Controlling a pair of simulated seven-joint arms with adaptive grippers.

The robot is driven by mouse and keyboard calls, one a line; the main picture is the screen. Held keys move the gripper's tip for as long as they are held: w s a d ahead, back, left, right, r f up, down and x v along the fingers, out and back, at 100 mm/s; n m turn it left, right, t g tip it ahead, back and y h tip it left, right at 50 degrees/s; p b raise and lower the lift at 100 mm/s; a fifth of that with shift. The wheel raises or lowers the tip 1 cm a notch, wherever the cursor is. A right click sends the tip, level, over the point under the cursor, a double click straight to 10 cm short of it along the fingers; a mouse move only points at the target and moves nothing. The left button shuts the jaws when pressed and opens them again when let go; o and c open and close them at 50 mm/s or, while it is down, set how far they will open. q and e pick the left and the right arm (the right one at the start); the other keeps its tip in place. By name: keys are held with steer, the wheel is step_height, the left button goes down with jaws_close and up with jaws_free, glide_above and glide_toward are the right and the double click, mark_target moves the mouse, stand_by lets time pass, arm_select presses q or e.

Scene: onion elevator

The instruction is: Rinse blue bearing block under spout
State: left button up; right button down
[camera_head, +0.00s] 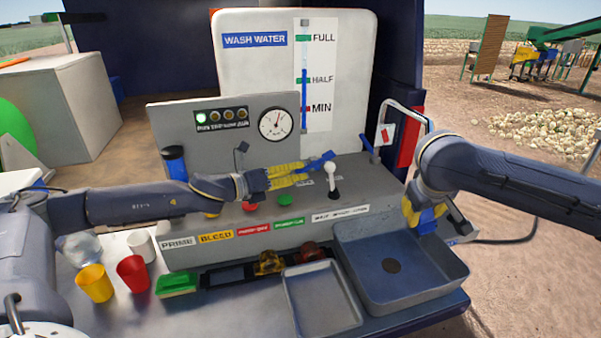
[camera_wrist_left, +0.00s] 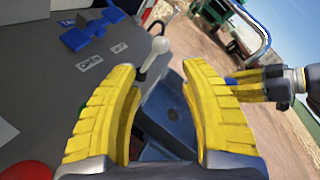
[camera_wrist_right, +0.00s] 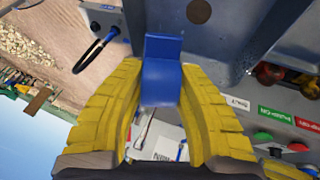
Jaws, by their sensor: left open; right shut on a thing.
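The blue bearing block (camera_head: 427,219) is in my right gripper (camera_head: 424,222), above the right rim of the grey sink (camera_head: 362,279). In the right wrist view the block (camera_wrist_right: 162,62) sits between the yellow fingers (camera_wrist_right: 160,92), with the sink and its dark drain beyond. My left gripper (camera_head: 308,172) is open and empty over the panel top. The blue valve handle (camera_head: 320,158) is close to its fingertips in the head view; it also shows beside an OPEN label in the left wrist view (camera_wrist_left: 92,30). I cannot clearly make out the spout.
A white-knobbed lever (camera_head: 331,172) stands just right of my left gripper. A shallow grey tray (camera_head: 322,298) lies left of the sink. A red cup (camera_head: 133,273), a yellow cup (camera_head: 95,283) and a green sponge-like block (camera_head: 177,284) stand at the front left.

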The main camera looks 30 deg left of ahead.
arm_select(q)
steer(key=shift+t+h, duration=0.3)
steer(key=shift+h, duration=0.1)
steer(key=r, duration=0.1)
steer(key=w+d+r, duration=0.1)
steer(key=r, duration=0.2)
steer(key=shift+w+d, duration=0.2)
steer(key=shift+d, duration=0.2)
steer(key=c, duration=0.6)
steer(key=shift+n+t, duration=0.3)
steer(key=shift+n, duration=0.2)
steer(key=w+r, duration=0.1)
steer(key=r, duration=0.1)
steer(key=w+r, duration=0.1)
steer(key=r, duration=0.1)
steer(key=shift+w+d, duration=0.35)
jaws_close()
steer(key=w+r+n+y, duration=0.2)
steer(key=w+r+n, duration=0.3)
steer(key=n, duration=0.5)
steer(key=n+g, duration=0.6)
steer(key=n, duration=1)
glide_above(332, 180)
steer(key=w, duration=0.2)
step_height(332, 180, down, 12)
steer(key=shift+d+h, duration=0.3)
steer(key=shift+d, duration=0.05)
